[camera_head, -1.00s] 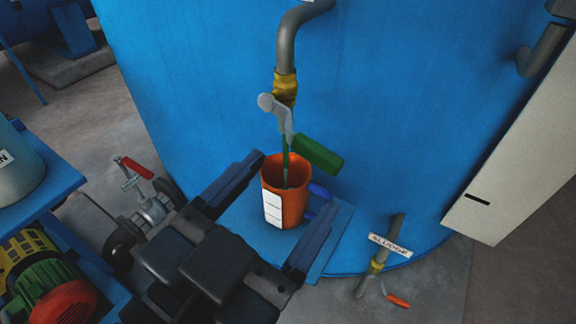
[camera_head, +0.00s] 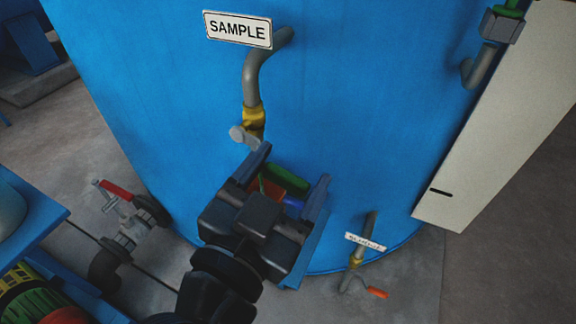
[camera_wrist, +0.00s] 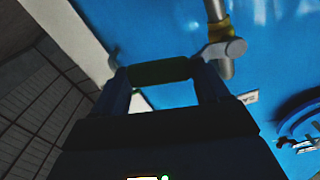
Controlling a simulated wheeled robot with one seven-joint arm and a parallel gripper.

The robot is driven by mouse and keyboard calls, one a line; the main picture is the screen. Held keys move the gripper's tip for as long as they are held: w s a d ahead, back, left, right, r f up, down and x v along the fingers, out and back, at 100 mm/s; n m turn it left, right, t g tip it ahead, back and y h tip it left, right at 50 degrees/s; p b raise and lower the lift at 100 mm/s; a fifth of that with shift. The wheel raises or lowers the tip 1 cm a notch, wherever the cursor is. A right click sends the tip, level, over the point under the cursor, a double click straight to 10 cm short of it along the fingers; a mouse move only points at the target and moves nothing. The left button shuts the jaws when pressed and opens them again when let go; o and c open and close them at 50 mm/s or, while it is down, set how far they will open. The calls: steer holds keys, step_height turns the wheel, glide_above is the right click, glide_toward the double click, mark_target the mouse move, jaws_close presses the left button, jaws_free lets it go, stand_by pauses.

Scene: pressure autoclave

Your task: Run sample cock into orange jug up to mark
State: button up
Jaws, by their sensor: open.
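The yellow sample cock (camera_head: 253,122) hangs from a grey bent pipe under the SAMPLE plate (camera_head: 238,30) on the blue vessel. Its green lever grip (camera_head: 287,177) lies between the fingertips of my gripper (camera_head: 292,166), which is open around it. The wrist view shows the dark green grip (camera_wrist: 160,72) spanning the gap between both fingers, with the cock's grey lever hub (camera_wrist: 237,47) to the right. The orange jug (camera_head: 290,188) is mostly hidden behind my gripper; only a patch of it shows. Its mark and liquid level are hidden, and I cannot tell whether liquid runs.
A lower drain pipe with a small label (camera_head: 365,242) and an orange handle stands right of my gripper. A red-handled valve (camera_head: 120,192) is at left. A pale panel (camera_head: 495,120) stands at right. A blue-topped bench and a motor are at lower left.

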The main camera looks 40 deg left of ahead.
steer(key=shift+w, duration=0.25)
steer(key=c, duration=1.1)
steer(key=shift+r+n, duration=0.7)
steer(key=shift+n, duration=0.2)
steer(key=shift+c, duration=0.3)
steer(key=shift+r+n+p, duration=0.35)
steer(key=shift+r+n, duration=0.15)
steer(key=shift+n, duration=0.3)
steer(key=o, duration=1.2)
steer(key=shift+c, duration=0.2)
